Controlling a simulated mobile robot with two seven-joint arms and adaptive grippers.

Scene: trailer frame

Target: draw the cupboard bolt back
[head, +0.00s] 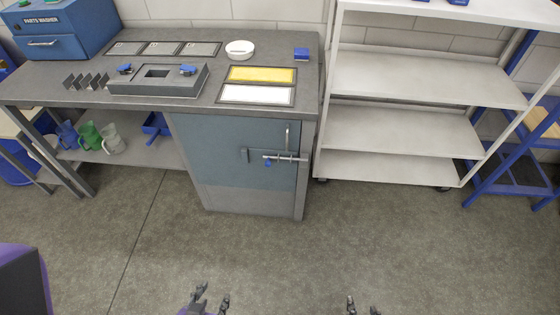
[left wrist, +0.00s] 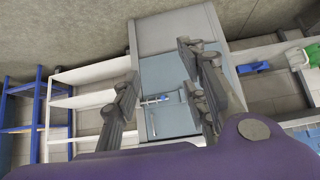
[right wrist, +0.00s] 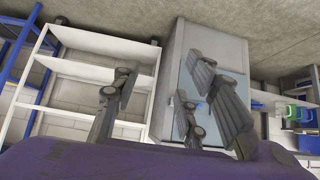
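The cupboard (head: 235,150) is a blue-grey door under the right end of the workbench, and it is closed. A silver bolt (head: 284,158) with a blue knob (head: 267,163) lies horizontally near the door's right edge, below a vertical handle (head: 288,137). The bolt also shows in the left wrist view (left wrist: 155,100), between the fingers. My left gripper (head: 211,299) is open and empty, low in the head view and well short of the cupboard. My right gripper (head: 363,309) is open and empty at the bottom edge, right of the left one.
A white shelf rack (head: 400,135) stands right of the cupboard. The bench top (head: 150,60) holds a grey fixture (head: 158,80) and yellow and white panels. Jugs (head: 90,137) stand on the lower shelf. The floor (head: 250,250) before the cupboard is clear.

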